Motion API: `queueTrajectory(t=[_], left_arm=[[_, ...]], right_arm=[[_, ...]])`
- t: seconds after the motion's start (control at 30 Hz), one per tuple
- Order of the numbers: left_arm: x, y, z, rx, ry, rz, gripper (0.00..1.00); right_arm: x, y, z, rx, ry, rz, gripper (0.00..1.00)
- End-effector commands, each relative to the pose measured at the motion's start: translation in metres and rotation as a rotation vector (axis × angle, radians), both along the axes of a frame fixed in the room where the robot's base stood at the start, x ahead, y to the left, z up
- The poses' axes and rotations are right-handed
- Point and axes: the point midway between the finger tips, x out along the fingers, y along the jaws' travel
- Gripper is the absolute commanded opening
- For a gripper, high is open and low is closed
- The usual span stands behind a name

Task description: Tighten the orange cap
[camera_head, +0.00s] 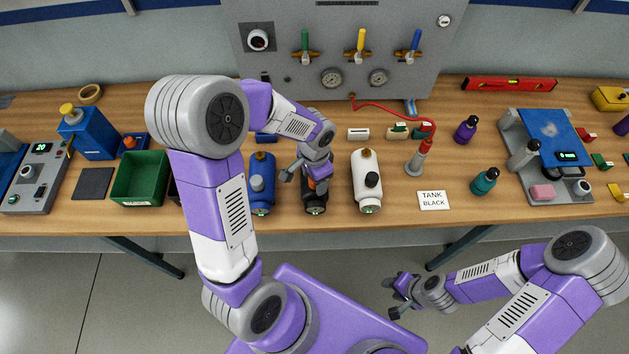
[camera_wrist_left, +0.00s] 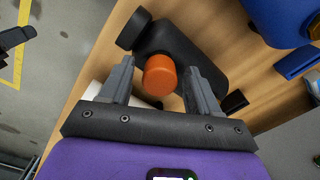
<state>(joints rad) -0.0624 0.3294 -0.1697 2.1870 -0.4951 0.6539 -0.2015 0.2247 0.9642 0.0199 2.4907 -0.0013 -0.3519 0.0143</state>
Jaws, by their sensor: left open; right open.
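The orange cap (camera_wrist_left: 160,76) sits on the black tank (camera_wrist_left: 185,50), which fills the upper middle of the left wrist view. My left gripper (camera_wrist_left: 158,85) is open, with one finger on each side of the cap. A small gap shows on both sides. In the head view the black tank (camera_head: 316,204) stands near the table's front edge, mostly hidden under my left gripper (camera_head: 306,178). My right gripper (camera_head: 397,295) is open and empty, in front of the table and away from the tanks.
A blue tank (camera_head: 261,186) stands left of the black one and a white tank (camera_head: 366,185) stands right. A card reading TANK BLACK (camera_head: 433,201) lies further right. A green bin (camera_head: 140,180) is at the left. A grey panel with valves (camera_head: 345,50) stands behind.

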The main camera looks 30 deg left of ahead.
Motion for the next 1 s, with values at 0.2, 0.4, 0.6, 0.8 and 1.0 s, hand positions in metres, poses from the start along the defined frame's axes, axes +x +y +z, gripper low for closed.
queueTrajectory(t=[0.2,0.4,0.6,0.8,1.0], left_arm=[[0.000,0.000,-0.001,0.000,0.000,0.177,0.62],[0.000,0.000,0.000,0.000,0.001,0.182,0.62],[0.001,0.000,-0.002,-0.001,-0.002,0.318,0.62],[0.000,0.000,-0.001,-0.001,0.000,0.511,0.62],[0.000,0.000,0.000,0.000,0.001,0.533,0.62]], right_arm=[[0.000,0.000,-0.009,0.000,0.000,0.000,0.43],[0.000,0.000,-0.008,0.000,0.000,0.000,0.43],[0.000,0.000,-0.015,0.000,0.000,0.000,0.43],[0.000,0.000,-0.020,0.000,0.000,0.000,0.43],[0.000,0.000,-0.019,0.000,0.000,0.000,0.43]])
